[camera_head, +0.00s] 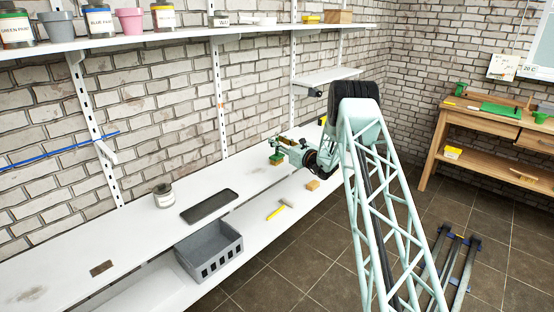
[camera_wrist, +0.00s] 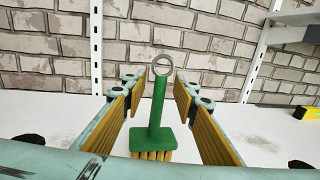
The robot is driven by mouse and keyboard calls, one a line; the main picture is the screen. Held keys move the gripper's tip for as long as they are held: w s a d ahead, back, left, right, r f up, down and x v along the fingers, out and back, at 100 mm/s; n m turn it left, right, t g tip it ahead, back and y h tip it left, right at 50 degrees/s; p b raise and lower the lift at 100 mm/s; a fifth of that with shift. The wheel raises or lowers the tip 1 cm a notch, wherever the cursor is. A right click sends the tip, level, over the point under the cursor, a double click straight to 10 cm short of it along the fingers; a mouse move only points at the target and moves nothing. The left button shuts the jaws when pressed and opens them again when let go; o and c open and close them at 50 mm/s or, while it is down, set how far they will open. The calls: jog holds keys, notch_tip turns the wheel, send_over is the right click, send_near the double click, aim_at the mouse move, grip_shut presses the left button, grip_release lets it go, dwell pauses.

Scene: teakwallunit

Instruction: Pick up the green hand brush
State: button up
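The green hand brush (camera_wrist: 156,125) stands upright on the white shelf in the wrist view, with its handle up, a metal ring at the top and yellow bristles below. My gripper (camera_wrist: 158,92) is open, with one yellow-padded finger on each side of the brush handle. Gaps show between the handle and both fingers. In the head view the brush (camera_head: 276,158) is small and partly hidden by my gripper (camera_head: 279,147) at the far part of the lower shelf.
A grey crate (camera_head: 209,250), a black tray (camera_head: 209,206), a jar (camera_head: 163,195) and a small hammer (camera_head: 279,209) are on the lower shelves. A wooden block (camera_head: 313,185) lies near the arm. A wooden workbench (camera_head: 495,135) stands at the right. The brick wall is close behind the brush.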

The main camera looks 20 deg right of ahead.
jog(key=c, duration=0.8)
jog(key=shift+r, duration=0.15)
jog(key=shift+c, duration=0.2)
jog(key=shift+r+p, duration=0.55)
jog(key=shift+r, duration=1.15)
jog(key=a+r+p+v, duration=0.1)
jog(key=p+v, duration=0.1)
jog(key=v, duration=1.4)
jog(key=shift+a, duration=0.35)
jog(key=shift+o, duration=0.3)
jog(key=shift+s+r, duration=0.1)
jog(key=shift+s, duration=0.05)
